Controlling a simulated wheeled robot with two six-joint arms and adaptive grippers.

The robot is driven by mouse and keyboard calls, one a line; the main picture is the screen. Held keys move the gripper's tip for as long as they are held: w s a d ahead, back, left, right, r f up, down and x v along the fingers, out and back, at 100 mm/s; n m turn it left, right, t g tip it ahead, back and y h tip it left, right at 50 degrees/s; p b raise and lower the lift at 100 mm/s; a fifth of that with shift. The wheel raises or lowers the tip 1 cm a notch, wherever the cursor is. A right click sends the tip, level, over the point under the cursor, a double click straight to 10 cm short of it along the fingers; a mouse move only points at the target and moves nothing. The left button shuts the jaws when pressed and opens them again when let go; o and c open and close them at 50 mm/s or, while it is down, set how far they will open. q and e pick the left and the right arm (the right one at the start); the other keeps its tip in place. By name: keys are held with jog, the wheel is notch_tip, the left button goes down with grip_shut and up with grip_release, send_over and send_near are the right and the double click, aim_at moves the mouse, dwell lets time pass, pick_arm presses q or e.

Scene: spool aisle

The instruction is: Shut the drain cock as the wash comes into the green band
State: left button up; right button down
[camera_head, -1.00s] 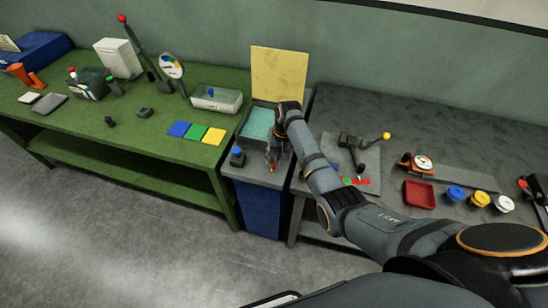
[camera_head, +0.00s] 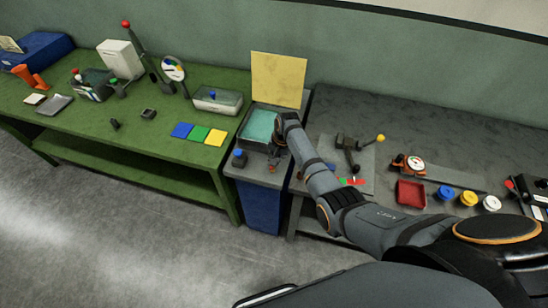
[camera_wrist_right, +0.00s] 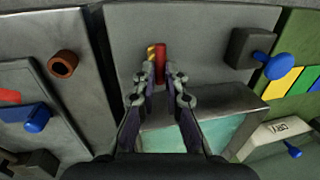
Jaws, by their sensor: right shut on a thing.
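A small cock with a red handle (camera_wrist_right: 161,62) and a brass-coloured part beside it (camera_wrist_right: 151,52) sits at the front of the grey stand. My right gripper (camera_wrist_right: 160,68) is shut on the red handle. In the head view my right gripper (camera_head: 274,158) reaches down over the front of the stand, and its fingers partly hide the cock. The wash is a teal liquid in the grey tank (camera_head: 260,125), also visible at the bottom of the right wrist view (camera_wrist_right: 165,139). No green band on the tank can be made out. My left gripper is not in view.
A blue-knobbed fitting (camera_head: 239,158) stands left of the cock. Blue, green and yellow squares (camera_head: 199,134) lie on the green bench. A yellow panel (camera_head: 278,79) stands behind the tank.

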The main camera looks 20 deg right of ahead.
jog(key=c, duration=1.4)
grip_release()
jog(key=shift+r, duration=0.1)
notch_tip(320, 180, up, 12)
jog(key=s+d, duration=0.1)
jog(key=d, duration=0.1)
jog(key=shift+s+f, duration=0.15)
jog(key=shift+f, duration=0.05)
